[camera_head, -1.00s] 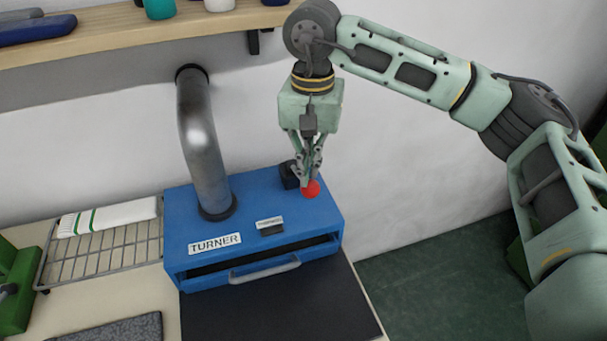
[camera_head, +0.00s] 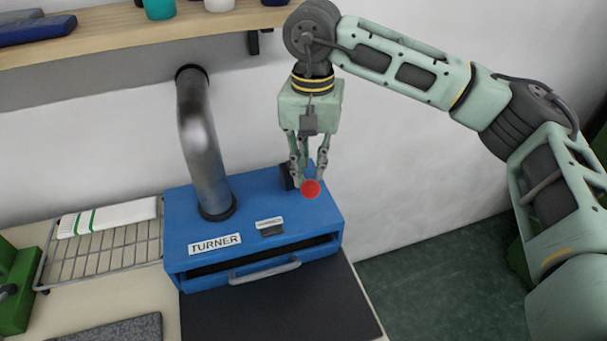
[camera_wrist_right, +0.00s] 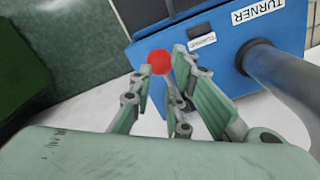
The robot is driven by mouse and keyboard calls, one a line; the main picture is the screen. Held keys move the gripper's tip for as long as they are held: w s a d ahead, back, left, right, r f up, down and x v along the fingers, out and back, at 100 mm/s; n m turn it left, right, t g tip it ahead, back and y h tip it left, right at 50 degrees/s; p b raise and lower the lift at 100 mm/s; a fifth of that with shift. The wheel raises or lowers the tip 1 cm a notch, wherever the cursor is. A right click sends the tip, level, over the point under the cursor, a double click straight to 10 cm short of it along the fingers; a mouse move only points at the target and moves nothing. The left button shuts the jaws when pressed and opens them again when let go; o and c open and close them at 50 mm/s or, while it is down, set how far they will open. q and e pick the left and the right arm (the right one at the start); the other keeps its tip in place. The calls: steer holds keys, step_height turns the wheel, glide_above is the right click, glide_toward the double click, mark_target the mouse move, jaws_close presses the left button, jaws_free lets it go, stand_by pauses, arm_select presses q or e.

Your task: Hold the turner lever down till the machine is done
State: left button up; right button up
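The blue turner machine (camera_head: 265,207) stands on the bench; it also shows in the right wrist view (camera_wrist_right: 172,36). Its lever ends in a red ball knob (camera_head: 311,189) at the machine's right side by a dark mount (camera_head: 286,177). My right gripper (camera_head: 308,182) points down at the knob with its fingers spread. In the right wrist view the red knob (camera_wrist_right: 160,62) sits at the opening between the parted fingers (camera_wrist_right: 163,78), with no clear grip on it. Whether a finger touches it, I cannot tell. My left gripper is not in view.
A metal pipe (camera_head: 203,140) rises from the machine to the wall. Left of it is a wire rack (camera_head: 100,258) with a white, green-striped cloth (camera_head: 108,216). A wooden shelf (camera_head: 130,30) crosses above. A black mat (camera_head: 275,312) lies in front. Right of the machine is open floor.

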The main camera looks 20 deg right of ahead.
mark_target(311, 182)
steer(key=shift+f, duration=0.1)
steer(key=shift+f+b, duration=1.7)
steer(key=shift+f, duration=0.45)
steer(key=shift+s+f+b, duration=0.15)
steer(key=shift+f+b, duration=0.7)
steer(key=shift+s+f+b, duration=0.15)
steer(key=shift+f+b, duration=0.65)
stand_by(0.4)
steer(key=shift+r+p, duration=4)
steer(key=shift+r, duration=2.55)
